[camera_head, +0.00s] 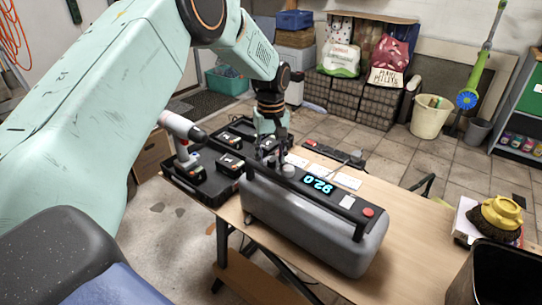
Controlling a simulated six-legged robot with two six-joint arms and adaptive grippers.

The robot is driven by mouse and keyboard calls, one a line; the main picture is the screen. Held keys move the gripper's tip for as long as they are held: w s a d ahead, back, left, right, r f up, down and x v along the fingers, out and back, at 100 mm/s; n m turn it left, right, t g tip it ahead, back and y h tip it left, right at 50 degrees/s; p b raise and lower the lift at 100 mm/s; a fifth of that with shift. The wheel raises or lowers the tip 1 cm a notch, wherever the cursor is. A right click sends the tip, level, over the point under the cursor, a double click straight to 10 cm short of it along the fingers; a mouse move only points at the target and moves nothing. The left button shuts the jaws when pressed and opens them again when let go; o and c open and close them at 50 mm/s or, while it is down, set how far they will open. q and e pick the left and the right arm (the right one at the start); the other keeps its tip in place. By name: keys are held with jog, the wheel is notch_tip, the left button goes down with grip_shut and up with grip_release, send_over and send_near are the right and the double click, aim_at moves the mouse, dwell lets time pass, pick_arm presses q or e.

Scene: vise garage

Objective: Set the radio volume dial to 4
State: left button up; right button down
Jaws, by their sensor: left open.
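The radio (310,230) is a long grey case with rounded ends and a dark top panel, lying on the wooden workbench. Lit cyan digits (318,184) and a red button (368,212) show on its top. A small round grey knob (288,171), which looks like a dial, is near the panel's left end; its number markings are too small to read. My left gripper (270,155) is open and points down over the radio's left end, close beside the knob. I cannot tell whether it touches anything. My right gripper is out of view.
A drill (181,141) stands on an open black tool case (205,187) left of the radio. Papers (345,180) lie behind the radio. A yellow-topped object (502,213) and a dark bin (490,275) are at right. The bench (420,235) is clear right of the radio.

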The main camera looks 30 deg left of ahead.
pick_arm(q)
jog(key=shift+w, duration=0.1)
jog(key=c, duration=0.6)
grip_shut()
jog(key=shift+m+p, duration=0.3)
jog(key=shift+p, duration=0.05)
